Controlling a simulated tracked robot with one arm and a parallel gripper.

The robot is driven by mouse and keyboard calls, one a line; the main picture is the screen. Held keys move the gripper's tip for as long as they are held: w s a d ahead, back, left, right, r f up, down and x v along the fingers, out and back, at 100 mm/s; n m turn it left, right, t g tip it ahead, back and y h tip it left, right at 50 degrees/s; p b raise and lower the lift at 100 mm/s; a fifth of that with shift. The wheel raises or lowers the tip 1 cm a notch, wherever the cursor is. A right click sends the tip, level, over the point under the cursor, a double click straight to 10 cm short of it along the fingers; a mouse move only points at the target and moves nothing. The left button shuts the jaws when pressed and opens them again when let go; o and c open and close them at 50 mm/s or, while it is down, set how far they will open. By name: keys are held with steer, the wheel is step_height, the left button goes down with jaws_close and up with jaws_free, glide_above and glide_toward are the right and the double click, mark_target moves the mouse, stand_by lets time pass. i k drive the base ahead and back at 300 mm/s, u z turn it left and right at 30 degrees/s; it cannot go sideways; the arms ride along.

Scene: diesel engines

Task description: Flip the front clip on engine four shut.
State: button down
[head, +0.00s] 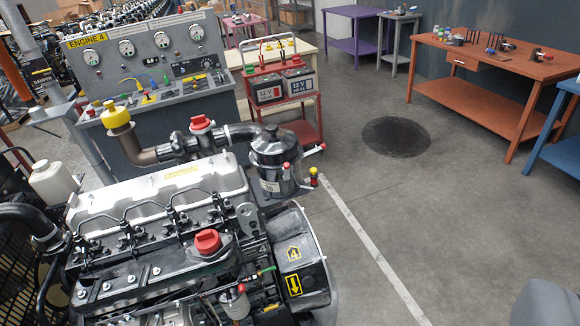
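A red-tipped piece (286,168) lies close against the canister's side. A red-tipped lever (321,148) sticks out to the right of it. A yellow and red knob (313,176) stands out just below. These look like clip parts, but I cannot tell which is the front clip or how each is set. My gripper's fingers do not show.
A gauge panel (150,55) marked "ENGINE 4" stands behind the engine. A red cart (300,122) with batteries is beyond the canister. An orange workbench (490,65) stands at the right. The floor (450,210) right of the engine is clear. A grey rounded shape (545,303) fills the lower right corner.

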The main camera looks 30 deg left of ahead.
mark_target(286, 166)
steer(key=u, duration=0.05)
steer(key=i, duration=0.95)
steer(key=z, duration=0.1)
